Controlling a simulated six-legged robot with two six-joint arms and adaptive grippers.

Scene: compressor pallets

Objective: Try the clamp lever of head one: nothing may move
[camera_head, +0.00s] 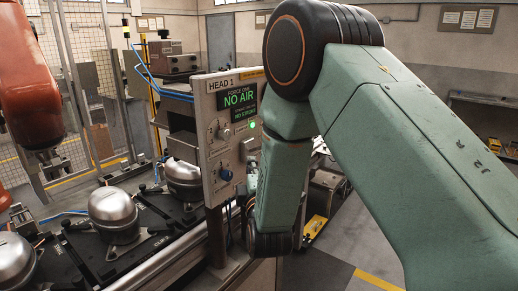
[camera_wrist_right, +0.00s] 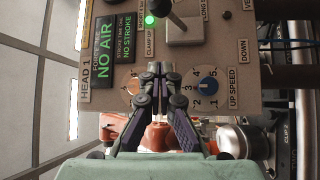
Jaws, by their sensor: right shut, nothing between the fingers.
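The HEAD 1 panel (camera_head: 217,150) stands upright at the centre of the head view, its screen (camera_head: 239,98) reading NO AIR. The panel face (camera_wrist_right: 115,68) appears turned on its side in the right wrist view. My arm hides part of the panel's right side in the head view.
Silver compressors (camera_head: 113,208) sit on black fixtures along the rail left of the panel. An orange robot arm (camera_head: 28,85) hangs at the far left. A mesh fence (camera_head: 75,60) stands behind.

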